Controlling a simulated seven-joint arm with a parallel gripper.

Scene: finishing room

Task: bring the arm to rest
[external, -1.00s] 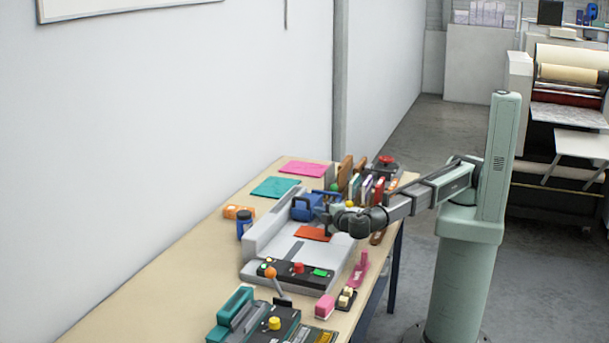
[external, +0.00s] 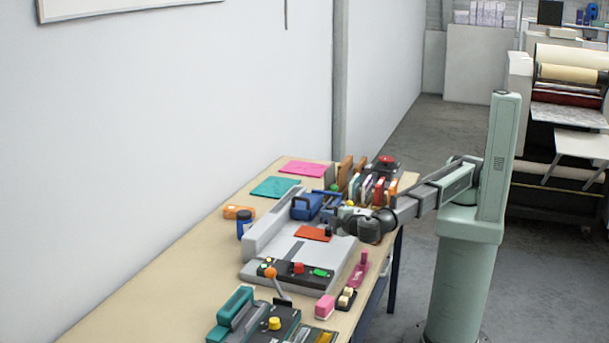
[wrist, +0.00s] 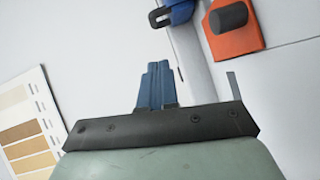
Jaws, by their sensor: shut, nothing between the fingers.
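My gripper (wrist: 155,72) shows in the wrist view with its two blue fingers together and nothing between them. In the external view my arm reaches left from its pale green column, and its dark wrist is above the right edge of the grey machine (external: 265,231) on the bench. The fingertips are hard to make out there. An orange piece with a dark round knob (wrist: 233,18) is to the upper right of the fingers in the wrist view. The orange piece (external: 312,233) lies on the machine's bed in the external view.
The bench (external: 150,285) holds a blue-handled item (external: 304,207), upright books or boards (external: 368,190), a red button (external: 387,160), a pink stapler-like item (external: 359,270) and a teal machine (external: 236,308). A brown swatch card (wrist: 28,125) shows in the wrist view. The bench's left side is clear.

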